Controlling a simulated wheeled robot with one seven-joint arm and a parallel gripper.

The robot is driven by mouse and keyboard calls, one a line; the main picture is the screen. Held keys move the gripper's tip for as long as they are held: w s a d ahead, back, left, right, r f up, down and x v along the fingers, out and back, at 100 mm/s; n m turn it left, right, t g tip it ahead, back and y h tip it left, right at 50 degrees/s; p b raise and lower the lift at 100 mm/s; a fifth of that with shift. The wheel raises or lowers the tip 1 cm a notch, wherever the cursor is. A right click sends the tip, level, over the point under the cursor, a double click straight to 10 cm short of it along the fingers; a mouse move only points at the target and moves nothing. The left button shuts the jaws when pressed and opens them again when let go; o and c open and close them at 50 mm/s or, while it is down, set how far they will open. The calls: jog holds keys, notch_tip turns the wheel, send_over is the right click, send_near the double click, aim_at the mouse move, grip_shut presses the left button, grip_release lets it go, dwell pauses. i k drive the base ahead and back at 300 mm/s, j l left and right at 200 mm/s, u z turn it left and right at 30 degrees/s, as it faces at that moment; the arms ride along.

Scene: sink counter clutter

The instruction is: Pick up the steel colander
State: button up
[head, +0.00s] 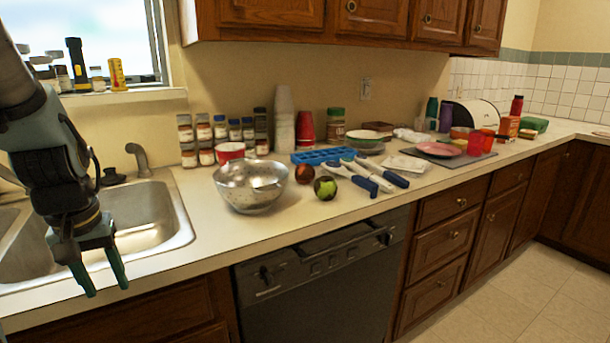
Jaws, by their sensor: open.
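The steel colander (240,196) is a shiny, perforated metal bowl. It stands upright on the counter just right of the sink, near the front edge, and what looks like a utensil or handle shows at its right inside. My gripper (105,278) is at the left, in front of the sink, with its two green fingers pointing down and spread apart. It is empty and well to the left of the colander, not touching it.
The sink (150,212) and faucet (140,158) are at the left. Right of the colander are a dark red fruit (305,174), a green fruit (325,188) and blue-handled utensils (385,176). Spice jars (187,140), a red-and-white cup (230,152) and stacked cups (284,120) stand behind.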

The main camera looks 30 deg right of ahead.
aim_at(252, 189)
jog(key=u, duration=0.75)
jog(key=l+u, duration=0.15)
jog(key=u, duration=0.2)
jog(key=k+l+u, duration=0.1)
jog(key=u, duration=0.3)
jog(key=l+u, duration=0.1)
jog(key=u, duration=0.25)
jog(key=k+l+u, duration=0.5)
jog(key=k+u, duration=0.65)
jog(key=k+l, duration=0.05)
jog(key=k, duration=0.05)
